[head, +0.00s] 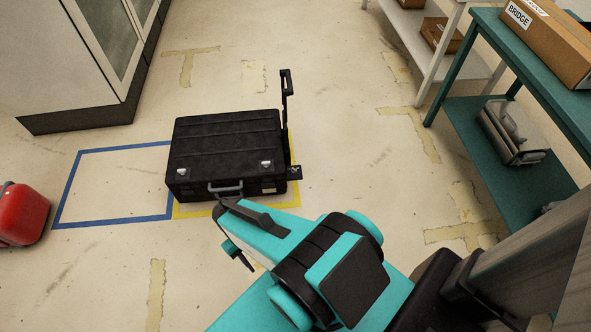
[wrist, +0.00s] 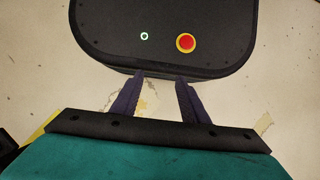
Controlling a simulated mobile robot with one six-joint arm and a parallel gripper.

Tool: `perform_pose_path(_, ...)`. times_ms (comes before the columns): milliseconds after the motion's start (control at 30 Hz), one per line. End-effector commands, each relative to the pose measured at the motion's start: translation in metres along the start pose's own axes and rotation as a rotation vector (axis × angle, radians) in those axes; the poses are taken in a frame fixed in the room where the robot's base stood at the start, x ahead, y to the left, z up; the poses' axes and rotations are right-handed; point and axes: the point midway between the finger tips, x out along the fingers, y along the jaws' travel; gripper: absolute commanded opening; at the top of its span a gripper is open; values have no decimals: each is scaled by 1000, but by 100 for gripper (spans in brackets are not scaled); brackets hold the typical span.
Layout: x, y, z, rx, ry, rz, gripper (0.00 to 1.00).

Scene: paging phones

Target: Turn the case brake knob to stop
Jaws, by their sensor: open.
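The black case (head: 225,145) lies on the floor in the head view. It has two silver latches, a grey carry handle (head: 226,188) at the front and a raised pull handle (head: 287,85) on its right side. A small dark fitting (head: 294,172) sticks out at its front right corner. I cannot tell whether this is the brake knob, and its setting cannot be read. My gripper (wrist: 160,77) is open and empty in the wrist view, its two dark fingers apart above bare floor. In the head view my arm is in front of the case, apart from it.
The case stands in a yellow floor outline (head: 205,210). An empty blue outline (head: 110,220) adjoins it on the left. A red object (head: 20,214) is at the left edge, a cabinet (head: 85,55) at the back left. A teal shelf table (head: 520,75) stands right.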

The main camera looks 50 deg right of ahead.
Motion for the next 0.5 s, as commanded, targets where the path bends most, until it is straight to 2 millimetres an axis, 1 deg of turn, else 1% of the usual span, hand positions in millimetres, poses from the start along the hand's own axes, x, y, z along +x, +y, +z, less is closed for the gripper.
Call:
perform_pose_path(33,3,5,-12,1,10,-6,41)
perform_pose_path(167,1,22,-45,-12,43,-23,41)
perform_pose_path(267,-3,42,-76,-20,79,-40,41)
perform_pose_path(300,-6,52,-88,-23,94,-45,41)
perform_pose_path(367,-10,68,-107,-28,119,-53,41)
perform_pose_path(400,-13,80,-118,-32,135,-58,41)
perform_pose_path(467,-18,98,-134,-36,158,-63,41)
perform_pose_path(500,-21,111,-145,-39,175,-65,41)
